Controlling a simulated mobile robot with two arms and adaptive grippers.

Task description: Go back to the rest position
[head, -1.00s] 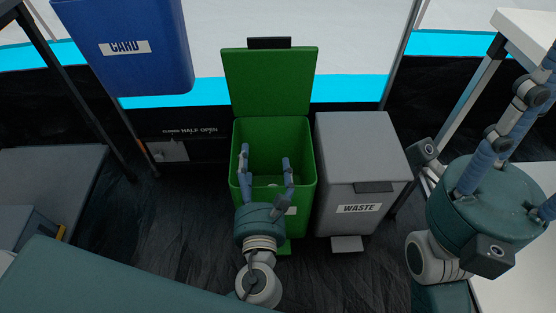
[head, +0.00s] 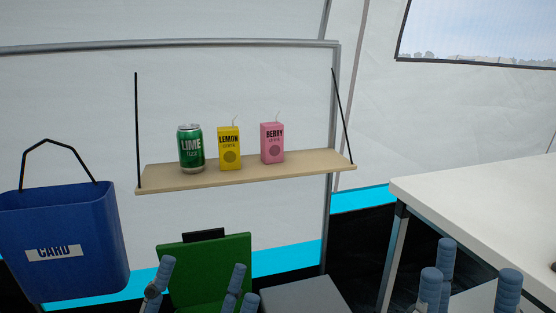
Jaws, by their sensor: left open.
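My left gripper (head: 202,276) shows only by its blue-grey fingers at the bottom edge of the head view. They are spread apart with nothing seen between them, in front of the green bin's raised lid (head: 210,262). My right gripper (head: 471,272) shows at the bottom right, in front of the white table. Its fingers stand upright and apart, with nothing seen between them. The palms and wrists of both are below the frame.
A hanging shelf (head: 245,177) holds a green lime can (head: 191,149), a yellow lemon carton (head: 229,148) and a pink berry carton (head: 272,143). A blue card bin (head: 65,225) hangs at left. The grey waste bin (head: 305,297) and white table (head: 480,205) are at right.

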